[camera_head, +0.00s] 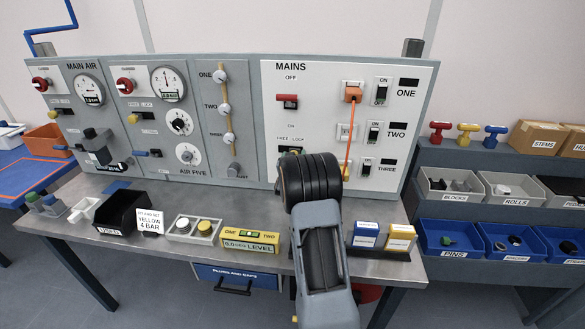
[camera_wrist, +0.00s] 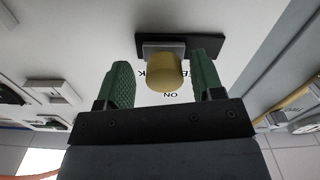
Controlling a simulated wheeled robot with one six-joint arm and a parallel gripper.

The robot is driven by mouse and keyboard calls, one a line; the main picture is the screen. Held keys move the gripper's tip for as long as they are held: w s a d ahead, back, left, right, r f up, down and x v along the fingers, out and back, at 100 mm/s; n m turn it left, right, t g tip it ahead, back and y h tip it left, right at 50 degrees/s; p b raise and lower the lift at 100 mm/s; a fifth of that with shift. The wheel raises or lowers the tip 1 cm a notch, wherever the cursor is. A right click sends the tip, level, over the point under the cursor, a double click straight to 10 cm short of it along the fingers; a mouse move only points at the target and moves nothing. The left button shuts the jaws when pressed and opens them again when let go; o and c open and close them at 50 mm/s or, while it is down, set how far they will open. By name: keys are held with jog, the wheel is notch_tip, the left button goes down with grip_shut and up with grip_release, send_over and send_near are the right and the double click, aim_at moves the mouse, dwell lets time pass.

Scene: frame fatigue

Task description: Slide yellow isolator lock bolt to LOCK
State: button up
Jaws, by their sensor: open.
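The yellow isolator lock bolt shows in the wrist view as a yellow round knob (camera_wrist: 165,73) on a grey block, in front of a dark rail (camera_wrist: 205,47) on the white panel. My gripper (camera_wrist: 164,66) is open, with one green finger on each side of the knob. Gaps show between the knob and both fingers. Printed letters, partly hidden by the knob, and "ON" show upside down beside it. In the head view, my arm hides most of the bolt area, below a FREE LOCK label (camera_head: 291,139) on the MAINS panel (camera_head: 330,85).
A red switch handle (camera_head: 288,100) sits above the label, between OFF and ON. An orange cable (camera_head: 349,140) hangs from a plug to the right of my arm. Small boxes and trays line the bench (camera_head: 180,255).

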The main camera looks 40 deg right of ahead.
jog(key=b+v, duration=0.2)
jog(key=v, duration=1)
jog(key=shift+s+a, duration=0.2)
jog(key=shift+s, duration=0.1)
